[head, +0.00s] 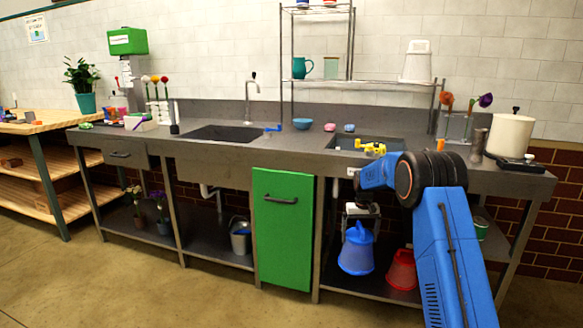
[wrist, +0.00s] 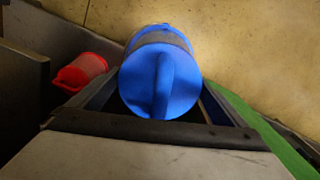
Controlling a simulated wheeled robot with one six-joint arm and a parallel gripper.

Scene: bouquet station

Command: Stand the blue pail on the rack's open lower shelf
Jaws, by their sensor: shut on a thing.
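The blue pail (head: 357,252) hangs upright under my gripper (head: 361,216), below the counter and right of the green door. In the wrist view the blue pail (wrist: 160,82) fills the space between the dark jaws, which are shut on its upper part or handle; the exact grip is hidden. I cannot tell if its base touches the lower shelf under the counter (head: 335,281). A wire rack (head: 317,82) stands on the counter with a teal mug, a glass and a white container on its lower shelf. A wooden rack (head: 66,203) with lower shelves stands at far left.
A red pail (head: 402,270) is close to the right of the blue one; it also shows in the wrist view (wrist: 82,72). The green door (head: 282,228) is to the left. A grey bucket (head: 240,238) stands under the sink. The floor in front is clear.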

